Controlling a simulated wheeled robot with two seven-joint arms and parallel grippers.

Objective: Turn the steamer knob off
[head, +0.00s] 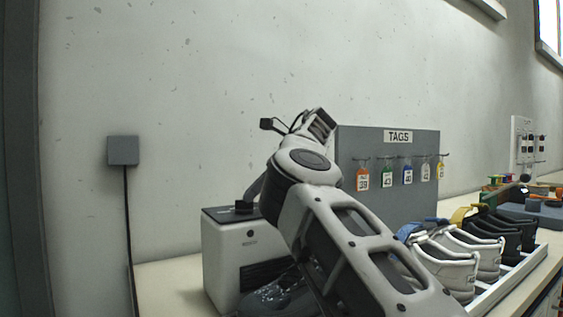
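The steamer (225,250) is a white box with a dark top, standing on the bench at the left. A small black knob (244,207) sits on its top. My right arm reaches in from the lower right and bends over the steamer's right side. My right gripper (254,191) is mostly hidden behind my own wrist; a grey part of it slants down close to the knob. I cannot tell whether it touches the knob or how its fingers stand. The knob's turned position is too small to read. My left gripper is not in view.
A grey TAGS board (387,190) with several hanging numbered tags stands behind my arm. Several shoes (455,270) stand on a white rack at the right. A grey wall box (123,150) with a cable is at the left. The bench left of the steamer is clear.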

